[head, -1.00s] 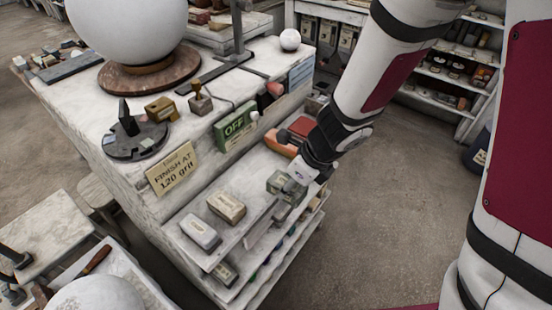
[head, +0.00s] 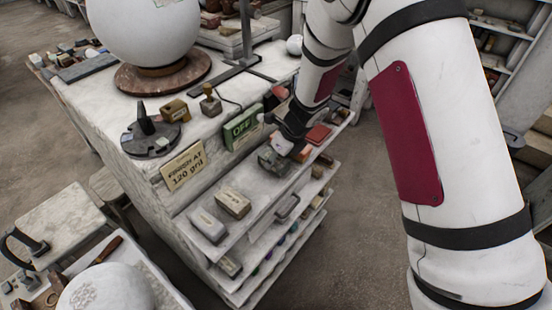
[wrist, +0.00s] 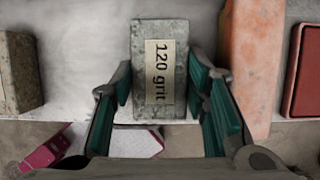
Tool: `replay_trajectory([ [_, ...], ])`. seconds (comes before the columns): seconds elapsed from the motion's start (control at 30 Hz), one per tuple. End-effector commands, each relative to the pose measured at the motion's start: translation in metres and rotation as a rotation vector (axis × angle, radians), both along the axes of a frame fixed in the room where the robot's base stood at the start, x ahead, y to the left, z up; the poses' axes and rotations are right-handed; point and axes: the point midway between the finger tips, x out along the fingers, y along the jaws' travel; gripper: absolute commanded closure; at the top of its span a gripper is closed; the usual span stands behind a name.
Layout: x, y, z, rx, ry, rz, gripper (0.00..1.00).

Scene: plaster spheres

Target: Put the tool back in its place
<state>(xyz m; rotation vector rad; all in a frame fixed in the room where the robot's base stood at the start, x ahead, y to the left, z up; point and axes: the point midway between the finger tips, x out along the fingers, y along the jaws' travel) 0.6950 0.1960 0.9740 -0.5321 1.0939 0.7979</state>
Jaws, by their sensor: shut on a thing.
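A grey-green block labelled "120 grit" (wrist: 173,75) is between the teal pads of my gripper (wrist: 165,100) in the wrist view. My gripper is shut on it. In the head view the block (head: 272,163) is at my gripper (head: 283,155), over the upper side shelf (head: 262,200) of the white bench. It is in a gap between a beige block (head: 233,203) and an orange block (head: 304,153). I cannot tell whether it touches the shelf. A sign (head: 183,166) on the bench reads "FINISH AT 120 grit".
The orange block (wrist: 253,60) stands close to my right finger, with a red block (wrist: 306,70) beyond. A speckled block (wrist: 16,72) is at left, with bare shelf between. A green "OFF" sign (head: 243,127) and a large white sphere (head: 145,25) are on the bench.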

Motion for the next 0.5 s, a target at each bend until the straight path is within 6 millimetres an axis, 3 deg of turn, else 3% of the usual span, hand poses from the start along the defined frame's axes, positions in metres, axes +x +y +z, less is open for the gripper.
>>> replay_trajectory([
  [0.47,0.0001,0.0004,-0.0088,0.001,-0.001,0.001,0.90],
  [0.5,-0.0004,0.0005,-0.0086,0.001,-0.001,0.001,0.50],
])
